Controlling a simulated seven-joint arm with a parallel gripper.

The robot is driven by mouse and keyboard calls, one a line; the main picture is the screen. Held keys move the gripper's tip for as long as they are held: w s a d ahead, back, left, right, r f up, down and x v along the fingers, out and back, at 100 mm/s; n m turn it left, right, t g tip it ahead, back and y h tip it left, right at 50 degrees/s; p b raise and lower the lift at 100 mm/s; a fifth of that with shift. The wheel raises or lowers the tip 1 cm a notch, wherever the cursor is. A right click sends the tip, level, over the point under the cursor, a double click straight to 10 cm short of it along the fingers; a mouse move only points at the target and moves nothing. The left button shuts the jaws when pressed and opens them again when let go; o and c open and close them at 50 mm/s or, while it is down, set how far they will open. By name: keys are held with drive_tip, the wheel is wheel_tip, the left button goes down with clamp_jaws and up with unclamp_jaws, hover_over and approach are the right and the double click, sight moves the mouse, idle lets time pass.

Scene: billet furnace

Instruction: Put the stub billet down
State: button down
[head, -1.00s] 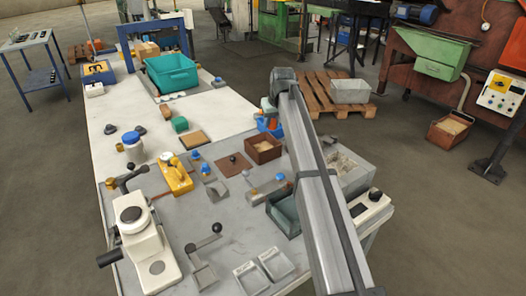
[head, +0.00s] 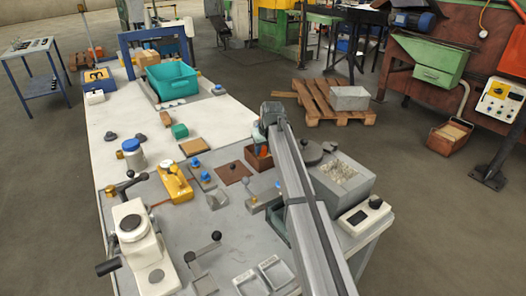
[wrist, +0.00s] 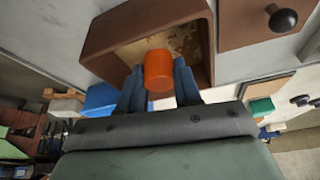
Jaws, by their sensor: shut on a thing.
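The stub billet is a short orange cylinder (wrist: 158,70). My gripper (wrist: 160,85) is shut on it, with one blue-grey finger on each side. The billet's end sticks out past the fingertips, over the open brown box (wrist: 205,30) with a sandy floor. In the head view my gripper (head: 263,139) is at that brown box (head: 250,161), and a bit of the orange billet (head: 264,152) shows. The arm hides part of the box. I cannot tell whether the billet touches the box floor.
A brown plate with a black knob (head: 233,168) lies left of the box. A grey furnace-like block (head: 345,190) with a round lid (head: 312,153) stands to the right. A yellow tool (head: 176,183) and a lever press (head: 137,245) are left.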

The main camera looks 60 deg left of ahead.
drive_tip(key=shift+f, duration=0.65)
drive_tip(key=shift+f, duration=0.15)
drive_tip(key=c, duration=0.8)
unclamp_jaws()
drive_tip(key=v, duration=1.2)
drive_tip(key=shift+r, duration=0.2)
